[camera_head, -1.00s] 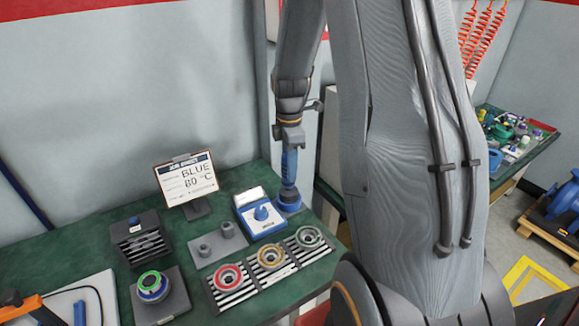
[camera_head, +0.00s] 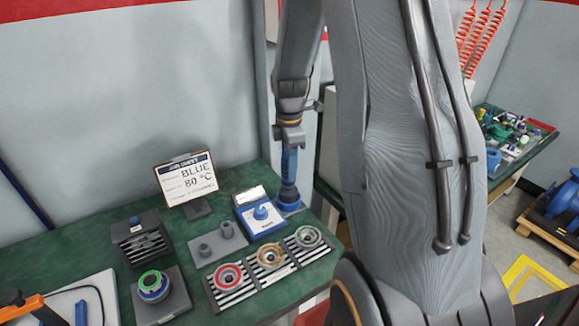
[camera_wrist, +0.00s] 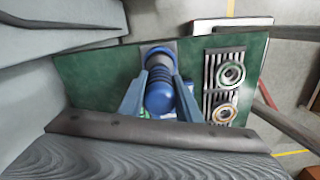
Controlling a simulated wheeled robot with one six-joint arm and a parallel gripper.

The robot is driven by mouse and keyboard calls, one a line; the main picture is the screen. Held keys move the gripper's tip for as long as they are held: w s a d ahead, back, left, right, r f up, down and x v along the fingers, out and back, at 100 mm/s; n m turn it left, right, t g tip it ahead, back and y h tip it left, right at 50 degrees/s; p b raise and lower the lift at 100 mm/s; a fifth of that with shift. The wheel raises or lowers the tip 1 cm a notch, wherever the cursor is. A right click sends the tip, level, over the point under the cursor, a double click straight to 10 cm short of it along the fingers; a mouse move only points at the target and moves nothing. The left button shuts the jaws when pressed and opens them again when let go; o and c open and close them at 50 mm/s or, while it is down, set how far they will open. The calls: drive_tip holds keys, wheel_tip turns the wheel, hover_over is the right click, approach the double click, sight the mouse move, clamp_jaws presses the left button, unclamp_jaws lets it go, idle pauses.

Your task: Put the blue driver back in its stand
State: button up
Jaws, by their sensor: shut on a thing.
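The blue driver (camera_head: 289,166) stands upright at the back right corner of the green bench, below my wrist. My gripper (camera_wrist: 160,84) is shut on it, with one finger on each side of its blue body (camera_wrist: 159,97). The driver's lower end meets a dark collar on a blue base, which appears to be its stand (camera_head: 289,205). I cannot tell how deep the driver sits in it. In the wrist view the driver hides most of what is under it.
A blue and white dial device (camera_head: 260,216) is close left of the stand. Striped trays with red, orange and green rings (camera_head: 270,256) lie in front. A sign reading "BLUE 80 °C" (camera_head: 187,180) stands behind. The bench's right edge (camera_head: 325,226) is close by.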

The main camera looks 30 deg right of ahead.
drive_tip(key=shift+f, duration=0.1)
drive_tip(key=shift+f, duration=1.25)
idle(1.6)
drive_tip(key=o, duration=1.3)
drive_tip(key=shift+c, duration=0.2)
drive_tip(key=shift+r, duration=0.1)
wheel_tip(320, 180, up, 9)
drive_tip(key=p, duration=0.7)
drive_tip(key=shift+s, duration=0.1)
